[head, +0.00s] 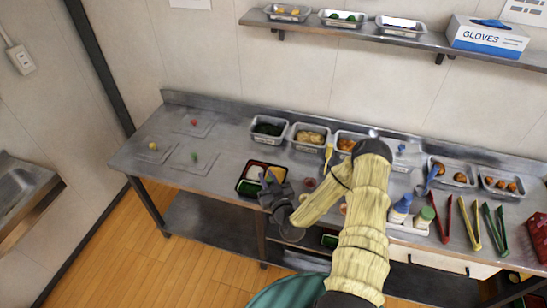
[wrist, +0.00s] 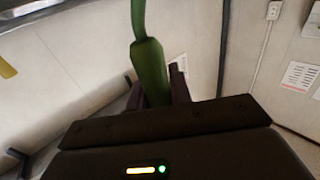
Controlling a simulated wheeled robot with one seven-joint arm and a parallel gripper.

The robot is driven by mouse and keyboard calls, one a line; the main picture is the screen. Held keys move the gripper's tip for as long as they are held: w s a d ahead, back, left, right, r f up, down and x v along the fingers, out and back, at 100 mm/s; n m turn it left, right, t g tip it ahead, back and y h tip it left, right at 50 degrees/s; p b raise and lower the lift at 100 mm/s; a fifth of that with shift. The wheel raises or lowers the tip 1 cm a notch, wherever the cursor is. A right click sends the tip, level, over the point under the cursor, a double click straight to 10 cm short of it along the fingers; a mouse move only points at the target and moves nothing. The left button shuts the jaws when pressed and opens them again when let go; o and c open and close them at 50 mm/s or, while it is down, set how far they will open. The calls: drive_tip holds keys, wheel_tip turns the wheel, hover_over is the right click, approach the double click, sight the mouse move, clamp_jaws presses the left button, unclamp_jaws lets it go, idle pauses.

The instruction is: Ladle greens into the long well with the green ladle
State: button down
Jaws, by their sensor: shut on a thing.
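My gripper (head: 270,186) is shut on the green ladle (wrist: 150,72), whose handle stands up between the fingers in the wrist view. The ladle's bowl is out of the wrist view and I cannot make it out in the head view. In the head view my gripper is over the front right part of a dark bento tray (head: 239,187) and hides part of it. Red, yellow and green patches show in its wells; which one is the long well is unclear. A steel pan of dark greens (head: 268,128) stands behind the tray.
More food pans, including a pale one (head: 310,136), line the back of the counter. A yellow utensil (head: 328,156) stands near them. Bottles (head: 400,208) and tongs (head: 468,224) are at right. Three flat mats with small items lie at left, with bare counter around them.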

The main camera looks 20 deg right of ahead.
drive_tip(key=s+a+f+m+h+b, duration=0.1)
drive_tip(key=s+f+b, duration=0.3)
drive_tip(key=f+b, duration=0.5)
drive_tip(key=shift+a+f+h+b, duration=0.35)
drive_tip(key=shift+a+f, duration=0.25)
drive_tip(key=shift+f, duration=0.25)
